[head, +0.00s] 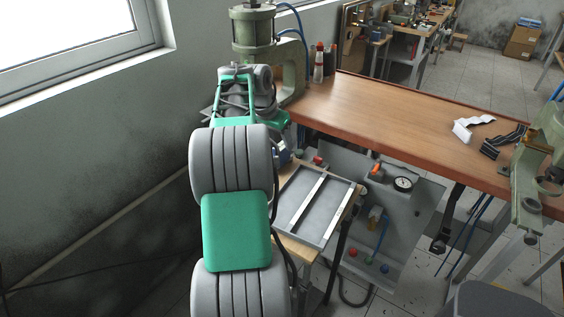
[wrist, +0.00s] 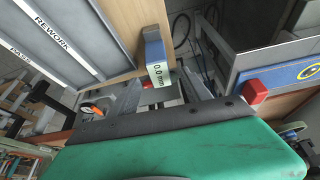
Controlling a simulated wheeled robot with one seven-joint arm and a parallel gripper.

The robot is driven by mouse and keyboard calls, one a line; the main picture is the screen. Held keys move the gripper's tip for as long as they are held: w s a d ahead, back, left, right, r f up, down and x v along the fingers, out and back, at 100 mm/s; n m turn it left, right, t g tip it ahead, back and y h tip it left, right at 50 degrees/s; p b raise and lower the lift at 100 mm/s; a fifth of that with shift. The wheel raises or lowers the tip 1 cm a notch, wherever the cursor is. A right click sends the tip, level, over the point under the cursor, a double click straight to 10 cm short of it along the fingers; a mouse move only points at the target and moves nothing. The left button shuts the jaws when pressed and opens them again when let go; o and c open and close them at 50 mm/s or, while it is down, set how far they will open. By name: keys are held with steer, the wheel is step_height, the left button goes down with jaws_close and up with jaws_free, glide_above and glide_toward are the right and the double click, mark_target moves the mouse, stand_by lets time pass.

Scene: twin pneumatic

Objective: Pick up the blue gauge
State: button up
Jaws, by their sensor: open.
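The blue gauge (wrist: 154,51) is a small blue block with a white display reading "0.0 mm". In the wrist view it stands at the edge of a wooden board (wrist: 120,22), beside the tray.
A grey tray (head: 281,215) with white strips, marked "REWORK" and "PASS", lies next to the gauge. A grey control panel (head: 410,215) stands to its right. The long wooden workbench (head: 390,115) and a green press (head: 290,62) are behind. The wall is close on the left.

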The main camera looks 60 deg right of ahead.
mark_target(283, 153)
steer(key=x, duration=0.7)
steer(key=shift+f, duration=0.35)
steer(key=shift+a, duration=0.1)
jaws_close()
steer(key=shift+w+r, duration=0.1)
